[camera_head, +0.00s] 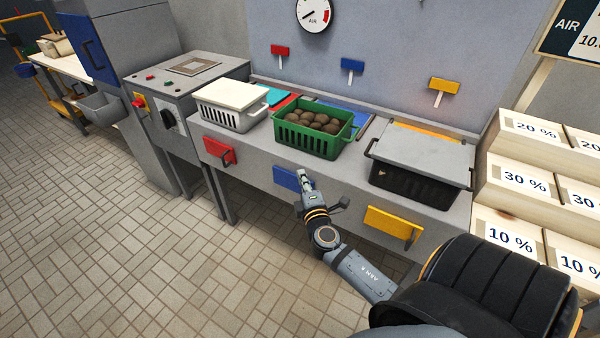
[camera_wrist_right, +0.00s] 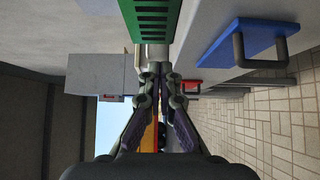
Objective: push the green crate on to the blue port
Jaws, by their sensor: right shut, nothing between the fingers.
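The green crate (camera_head: 318,150), full of brown potatoes, stands upright on the grey bench. Blue strips of the blue port (camera_head: 366,127) show behind and to the right of the crate, which hides part of it. My right gripper (camera_head: 304,177) is shut and empty, in front of the crate's near side and the bench's front edge. In the right wrist view the green crate (camera_wrist_right: 152,14) is at the top, just beyond the shut fingertips (camera_wrist_right: 156,68); I cannot tell whether they touch it. My left gripper is out of view.
A lidded white crate (camera_head: 225,117) stands left, and a lidded black crate (camera_head: 415,186) right. Red (camera_head: 220,151), blue (camera_head: 283,177) and yellow (camera_head: 392,226) handled panels are on the bench front. Labelled boxes (camera_head: 520,180) stand at the right. The tiled floor is open.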

